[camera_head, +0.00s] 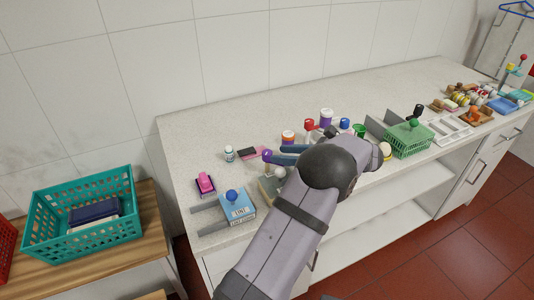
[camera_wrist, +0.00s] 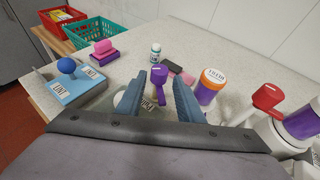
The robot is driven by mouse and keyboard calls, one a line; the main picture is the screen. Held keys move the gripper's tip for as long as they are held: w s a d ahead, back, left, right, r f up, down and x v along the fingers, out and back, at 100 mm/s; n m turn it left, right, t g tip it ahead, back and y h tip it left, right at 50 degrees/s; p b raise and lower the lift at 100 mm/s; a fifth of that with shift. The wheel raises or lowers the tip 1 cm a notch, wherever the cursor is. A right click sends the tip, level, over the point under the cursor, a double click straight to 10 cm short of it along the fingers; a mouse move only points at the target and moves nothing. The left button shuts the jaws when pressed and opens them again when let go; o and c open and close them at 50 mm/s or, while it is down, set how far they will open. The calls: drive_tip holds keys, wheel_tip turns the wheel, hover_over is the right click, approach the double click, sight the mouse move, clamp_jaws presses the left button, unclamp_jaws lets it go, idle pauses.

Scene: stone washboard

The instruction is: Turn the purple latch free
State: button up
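The purple latch (camera_wrist: 158,82) has a rounded head and a short arm pointing down toward a small lettered label, in the middle of the wrist view. Its head also shows in the head view (camera_head: 267,156), just left of my fingertips. My gripper (camera_wrist: 158,78) is open, with one blue finger on each side of the latch. I cannot tell whether either finger touches it. In the head view my gripper (camera_head: 279,153) is low over the counter. The latch's base is partly hidden by my fingers and wrist.
A blue LINT box (camera_wrist: 77,85) with a blue knob and a pink block (camera_wrist: 103,51) stand to the left. A small bottle (camera_wrist: 156,52) is behind. An orange-lidded jar (camera_wrist: 208,88) and a red-handled fixture (camera_wrist: 262,98) are close on the right.

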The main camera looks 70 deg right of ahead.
sight(267, 152)
drive_tip(key=shift+p+x, duration=1.05)
drive_tip(key=shift+x, duration=2.35)
drive_tip(key=c, duration=0.8)
